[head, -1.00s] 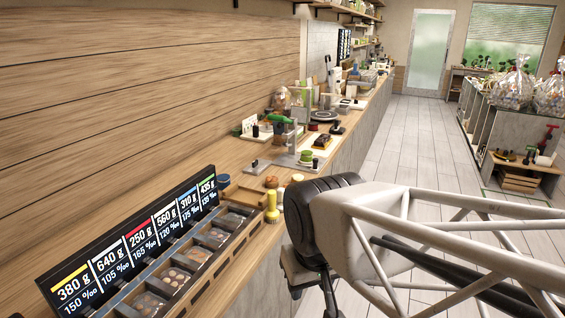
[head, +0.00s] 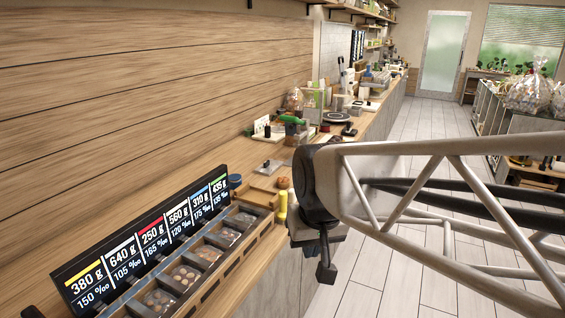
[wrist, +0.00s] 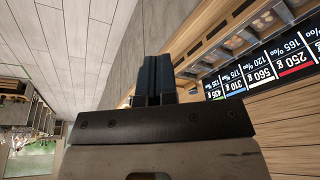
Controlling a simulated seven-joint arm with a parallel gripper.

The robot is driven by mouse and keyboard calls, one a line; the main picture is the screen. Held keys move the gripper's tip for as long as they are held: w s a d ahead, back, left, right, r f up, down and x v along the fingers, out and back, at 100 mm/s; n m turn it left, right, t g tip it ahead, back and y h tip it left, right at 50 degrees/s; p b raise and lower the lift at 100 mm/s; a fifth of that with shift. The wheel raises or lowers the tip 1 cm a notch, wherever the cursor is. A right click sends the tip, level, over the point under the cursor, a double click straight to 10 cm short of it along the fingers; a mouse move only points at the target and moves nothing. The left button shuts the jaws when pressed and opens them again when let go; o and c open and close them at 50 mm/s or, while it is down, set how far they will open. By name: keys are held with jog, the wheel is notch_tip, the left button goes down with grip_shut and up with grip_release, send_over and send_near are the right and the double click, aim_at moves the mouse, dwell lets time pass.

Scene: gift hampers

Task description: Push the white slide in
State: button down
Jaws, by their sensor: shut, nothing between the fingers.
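A row of open compartments (head: 183,275) holding round brown pieces and other goods runs along the counter, in front of a black sign. The sign (head: 140,243) carries weights under coloured bars; the bar over 640 g (head: 120,246) looks white. I cannot make out a white slide for certain. My gripper (head: 326,270) hangs over the aisle side of the counter, right of the row and apart from it. In the wrist view its dark fingers (wrist: 154,78) are shut together and empty, with the sign and compartments at the upper right.
A yellow-capped bottle (head: 282,207) stands by the far end of the row, beside a wooden tray (head: 257,196). Tools and jars crowd the counter farther back. The tiled aisle floor (head: 425,130) is free on the right.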

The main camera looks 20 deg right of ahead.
jog(key=w+d+r+m+t, duration=0.1)
jog(key=w+d, duration=0.4)
jog(key=w, duration=0.6)
jog(key=w+d+m, duration=0.2)
jog(key=w+d, duration=0.2)
jog(key=w, duration=0.6)
jog(key=w+d+r+m+t, duration=0.1)
jog(key=w+d, duration=0.4)
jog(key=w, duration=0.6)
jog(key=w+d+f+m, duration=0.2)
jog(key=w+d+f, duration=0.2)
jog(key=w+d, duration=0.4)
jog(key=w+d+f+m+t+h, duration=0.1)
jog(key=w+d+f, duration=0.3)
jog(key=w+d, duration=0.4)
jog(key=w+d+f+m+t, duration=0.1)
jog(key=w+d+f+m, duration=0.1)
jog(key=w+d+f, duration=0.3)
jog(key=w+d, duration=0.3)
jog(key=d, duration=0.2)
jog(key=shift+d+m, duration=0.2)
jog(key=shift+m, duration=0.1)
jog(key=shift+f, duration=0.2)
jog(key=w+a+f, duration=0.1)
jog(key=w+f, duration=0.6)
jog(key=w, duration=0.2)
jog(key=shift+w+f, duration=0.2)
jog(key=shift+f, duration=0.15)
jog(key=shift+a, duration=0.2)
